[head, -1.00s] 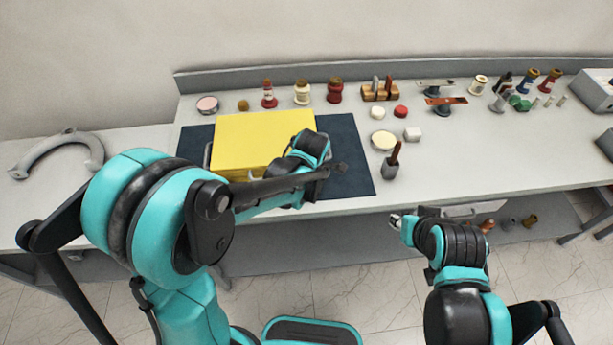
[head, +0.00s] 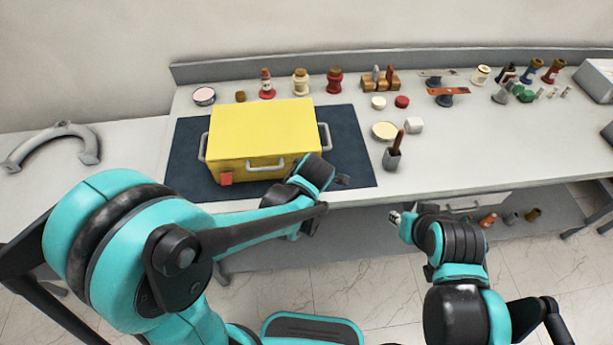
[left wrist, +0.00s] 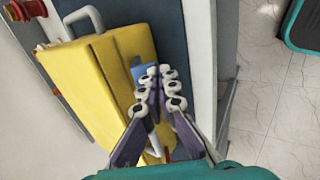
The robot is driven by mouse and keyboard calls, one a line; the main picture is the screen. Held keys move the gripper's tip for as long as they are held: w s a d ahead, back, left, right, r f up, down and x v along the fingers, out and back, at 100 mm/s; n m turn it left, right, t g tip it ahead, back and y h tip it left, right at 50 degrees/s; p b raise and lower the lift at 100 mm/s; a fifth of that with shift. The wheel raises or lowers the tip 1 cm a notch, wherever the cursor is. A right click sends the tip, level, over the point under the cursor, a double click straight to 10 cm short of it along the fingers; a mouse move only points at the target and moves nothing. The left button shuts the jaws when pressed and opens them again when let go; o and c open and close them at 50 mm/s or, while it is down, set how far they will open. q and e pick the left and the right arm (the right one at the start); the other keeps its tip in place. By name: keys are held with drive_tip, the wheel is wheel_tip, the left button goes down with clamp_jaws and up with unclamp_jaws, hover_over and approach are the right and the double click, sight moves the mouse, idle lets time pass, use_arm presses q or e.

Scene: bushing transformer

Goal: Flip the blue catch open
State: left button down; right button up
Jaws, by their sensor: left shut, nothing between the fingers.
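A yellow box (head: 262,130) stands on a dark mat on the bench, its lid down. A red catch (head: 225,179) shows at the front left corner in the head view. The blue catch (left wrist: 140,70) shows in the left wrist view on the box's front side, partly covered by my fingers; my arm hides it in the head view. My left gripper (left wrist: 160,72) is shut and empty, its fingertips right beside the blue catch; I cannot tell if they touch. My right gripper (head: 395,218) hangs before the bench, too small to read.
The dark mat (head: 350,150) has free room right of the box. A pot with a tool (head: 393,157), round lids and bottles stand right and behind. Grey handles (head: 326,135) stick out from the box's sides. A grey horseshoe-shaped part (head: 55,140) lies at left.

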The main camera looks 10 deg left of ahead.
use_arm(q)
drive_tip(key=shift+w, duration=0.15)
drive_tip(key=shift+w+a+r, duration=0.15)
drive_tip(key=shift+w+r, duration=0.2)
drive_tip(key=shift+w, duration=0.2)
use_arm(e)
drive_tip(key=shift+s+r, duration=0.1)
